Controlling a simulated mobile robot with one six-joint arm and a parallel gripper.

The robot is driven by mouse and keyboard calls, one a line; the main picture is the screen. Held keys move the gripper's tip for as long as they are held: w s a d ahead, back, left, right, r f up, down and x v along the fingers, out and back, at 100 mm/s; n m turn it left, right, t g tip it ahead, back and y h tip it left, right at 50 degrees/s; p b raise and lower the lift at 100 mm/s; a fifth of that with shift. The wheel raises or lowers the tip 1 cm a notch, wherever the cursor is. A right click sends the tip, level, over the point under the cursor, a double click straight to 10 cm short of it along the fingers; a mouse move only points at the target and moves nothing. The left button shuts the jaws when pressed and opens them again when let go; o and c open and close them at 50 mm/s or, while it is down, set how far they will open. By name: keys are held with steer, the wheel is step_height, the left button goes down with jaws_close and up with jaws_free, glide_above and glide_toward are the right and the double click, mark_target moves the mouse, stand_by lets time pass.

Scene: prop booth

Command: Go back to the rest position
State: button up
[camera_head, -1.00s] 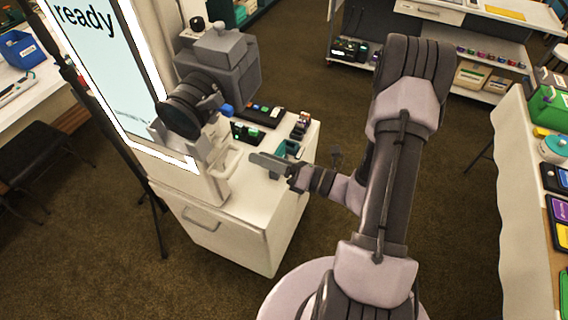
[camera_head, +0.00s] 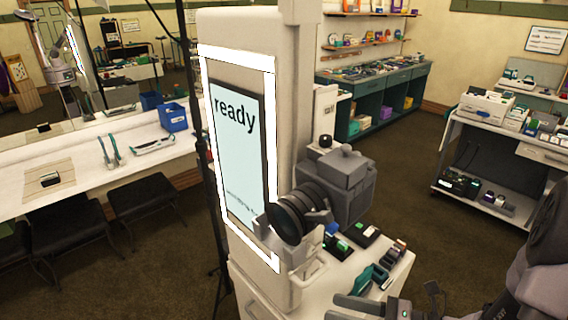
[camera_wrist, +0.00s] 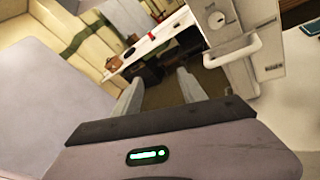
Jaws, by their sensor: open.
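My gripper (camera_head: 352,308) shows at the bottom edge of the head view, over the front of the white cabinet top (camera_head: 315,283). In the wrist view its two fingers (camera_wrist: 160,90) stand apart with nothing between them. My arm comes in from the lower right of the head view and is partly cut off by the frame.
A dark camera (camera_head: 335,190) with a big lens stands beside the lit "ready" screen (camera_head: 238,150). Small items, including a teal holder (camera_head: 372,278), lie on the cabinet near my gripper. A white cart (camera_head: 490,180) stands at the right; carpet is open between.

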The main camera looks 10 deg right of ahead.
steer(key=s+a+f+n+g+h+b, duration=0.2)
steer(key=s+a+n+g+h+b, duration=0.5)
steer(key=n, duration=0.9)
steer(key=r+n+t+h, duration=0.1)
steer(key=n, duration=0.1)
steer(key=s+r+n+t+h, duration=0.1)
steer(key=r+n+t+h, duration=0.1)
steer(key=n, duration=0.1)
steer(key=s+d+r+n+t+h, duration=0.1)
steer(key=r+n+h, duration=0.1)
steer(key=n, duration=0.1)
steer(key=shift+t+b, duration=0.35)
steer(key=shift+t, duration=0.05)
